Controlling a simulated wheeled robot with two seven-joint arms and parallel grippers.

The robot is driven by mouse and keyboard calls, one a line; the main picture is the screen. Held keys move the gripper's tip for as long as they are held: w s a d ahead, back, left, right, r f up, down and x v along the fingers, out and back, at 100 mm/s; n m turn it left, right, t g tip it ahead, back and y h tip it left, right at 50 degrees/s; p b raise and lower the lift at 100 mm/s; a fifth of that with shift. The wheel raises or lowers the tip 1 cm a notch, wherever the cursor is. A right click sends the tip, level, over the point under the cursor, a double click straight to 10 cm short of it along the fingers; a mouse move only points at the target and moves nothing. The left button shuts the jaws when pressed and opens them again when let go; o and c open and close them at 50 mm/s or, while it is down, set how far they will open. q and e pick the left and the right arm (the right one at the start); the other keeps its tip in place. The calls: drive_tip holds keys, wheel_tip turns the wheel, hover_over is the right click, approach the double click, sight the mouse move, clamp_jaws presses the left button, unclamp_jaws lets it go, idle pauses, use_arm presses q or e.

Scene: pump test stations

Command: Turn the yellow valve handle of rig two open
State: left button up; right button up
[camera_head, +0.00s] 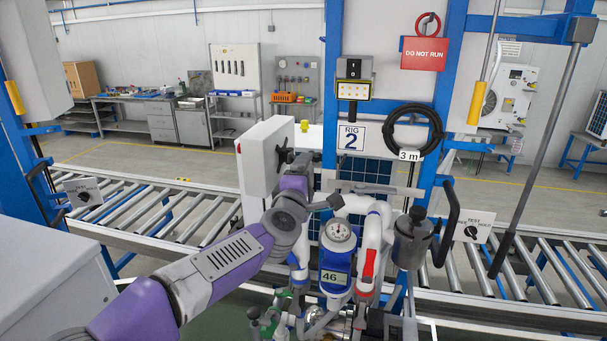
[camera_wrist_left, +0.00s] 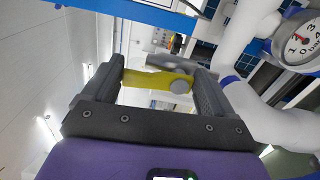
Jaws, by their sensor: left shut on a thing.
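The yellow valve handle (camera_wrist_left: 155,80) shows in the left wrist view as a flat yellow bar with a grey round boss. My left gripper (camera_wrist_left: 162,88) is shut on it, with one dark finger at each end of the bar. In the head view my purple left arm reaches in from the lower left towards rig two, marked by its sign (camera_head: 351,137). I cannot make out the yellow handle there. A white pipe (camera_wrist_left: 245,55) and a dial gauge (camera_wrist_left: 298,42) stand close to the right of the gripper in the wrist view. My right gripper is not in view.
The gauge (camera_head: 339,233) sits above a blue display reading 46. A white box (camera_head: 262,160) is behind my arm. A red DO NOT RUN tag (camera_head: 424,54) hangs above. Roller conveyors (camera_head: 160,212) run on both sides.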

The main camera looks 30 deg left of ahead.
use_arm(q)
drive_tip(key=shift+d+m, duration=0.1)
drive_tip(key=shift+m, duration=0.4)
drive_tip(key=o, duration=0.8)
drive_tip(key=v, duration=0.7)
drive_tip(key=shift+s+d, duration=0.1)
drive_tip(key=shift+s, duration=0.15)
drive_tip(key=shift+f, duration=0.1)
